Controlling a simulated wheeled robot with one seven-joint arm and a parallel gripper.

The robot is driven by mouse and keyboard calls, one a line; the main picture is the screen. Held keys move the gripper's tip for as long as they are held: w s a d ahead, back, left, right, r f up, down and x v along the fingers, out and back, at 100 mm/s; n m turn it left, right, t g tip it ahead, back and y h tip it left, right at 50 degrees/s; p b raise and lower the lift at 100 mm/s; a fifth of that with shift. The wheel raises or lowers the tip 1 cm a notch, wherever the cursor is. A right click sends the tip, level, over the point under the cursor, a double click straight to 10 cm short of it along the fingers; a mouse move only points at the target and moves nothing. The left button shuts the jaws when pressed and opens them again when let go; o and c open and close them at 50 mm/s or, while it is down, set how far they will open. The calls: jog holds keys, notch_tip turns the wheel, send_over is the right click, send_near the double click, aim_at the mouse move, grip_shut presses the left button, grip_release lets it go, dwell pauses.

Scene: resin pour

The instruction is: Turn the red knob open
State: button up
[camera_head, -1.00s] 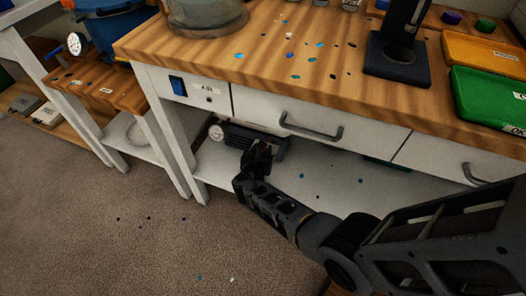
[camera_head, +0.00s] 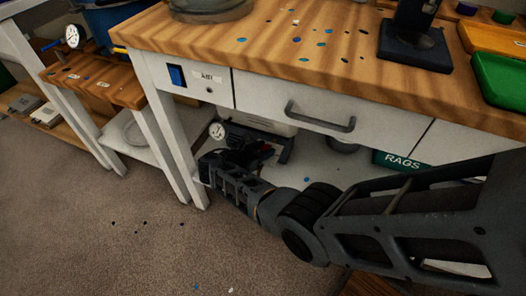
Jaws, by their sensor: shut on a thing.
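The compressor (camera_head: 284,147), a dark unit with a light tank and a round white gauge (camera_head: 217,130), stands on the shelf under the workbench. My gripper (camera_head: 240,152) is at the front of the compressor, just right of and below the gauge. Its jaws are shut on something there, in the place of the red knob. The knob is almost wholly hidden by the dark fingers, and its turn angle cannot be read. The gauge's needle is too small to read.
The wooden benchtop (camera_head: 220,40) and its drawer handle (camera_head: 320,117) are above my arm. A white table leg (camera_head: 178,140) stands close left of my gripper. A green RAGS box (camera_head: 400,161) is on the shelf at right.

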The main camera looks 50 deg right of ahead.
dwell(0.3)
jog(key=o, duration=1)
jog(key=shift+o, duration=0.2)
jog(key=p+v, duration=0.1)
jog(key=v, duration=0.7)
jog(key=shift+p, duration=0.35)
